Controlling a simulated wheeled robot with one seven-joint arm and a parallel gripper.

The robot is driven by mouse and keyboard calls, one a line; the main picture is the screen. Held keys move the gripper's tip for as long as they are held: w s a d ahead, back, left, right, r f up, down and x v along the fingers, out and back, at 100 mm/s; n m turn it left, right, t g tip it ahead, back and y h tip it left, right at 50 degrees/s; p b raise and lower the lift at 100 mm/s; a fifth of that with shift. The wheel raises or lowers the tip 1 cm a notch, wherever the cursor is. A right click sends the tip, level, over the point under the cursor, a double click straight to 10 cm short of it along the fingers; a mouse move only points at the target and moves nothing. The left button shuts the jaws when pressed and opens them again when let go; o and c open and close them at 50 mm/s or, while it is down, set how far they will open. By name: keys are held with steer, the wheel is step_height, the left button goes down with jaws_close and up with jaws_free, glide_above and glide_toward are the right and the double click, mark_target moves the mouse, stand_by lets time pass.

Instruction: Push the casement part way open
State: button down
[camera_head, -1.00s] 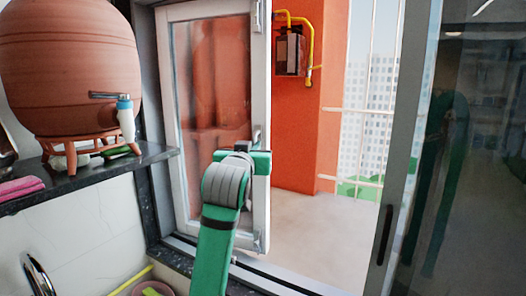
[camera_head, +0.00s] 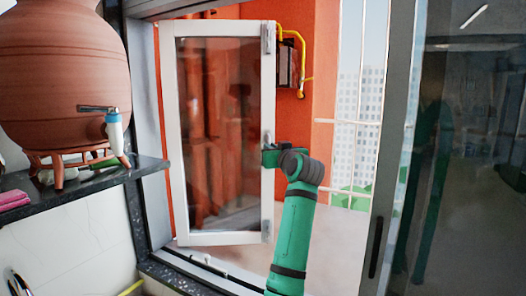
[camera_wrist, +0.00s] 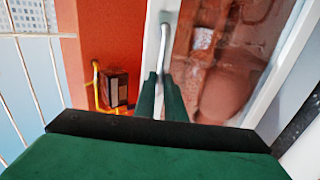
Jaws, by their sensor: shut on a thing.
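The casement (camera_head: 220,239) is a white-framed glass panel in the head view. It stands part way open, swung outward, with a strip of orange wall showing past its left edge. Its metal handle (camera_head: 266,138) is on the right stile. My gripper (camera_head: 270,156) is at that stile, by the handle's lower end. In the wrist view, my gripper's green fingers (camera_wrist: 160,82) are close together around the lower part of the handle (camera_wrist: 166,38), on the casement's white stile (camera_wrist: 152,36). The exact contact is partly hidden by the fingers.
A clay waterpot (camera_head: 62,75) with a tap stands on a dark shelf (camera_head: 95,188) at the left. A dark glass panel (camera_head: 460,150) fills the right. Beyond the opening are an orange wall (camera_head: 322,95), a yellow pipe (camera_head: 302,60) and white bars.

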steer(key=shift+w+d, duration=0.1)
steer(key=shift+w, duration=0.25)
steer(key=c, duration=1.8)
jaws_free()
steer(key=shift+s, duration=0.1)
steer(key=v, duration=1)
steer(key=shift+s+d+f, duration=0.1)
steer(key=shift+s+d, duration=0.1)
steer(key=shift+s, duration=0.05)
steer(key=shift+w+a, duration=0.1)
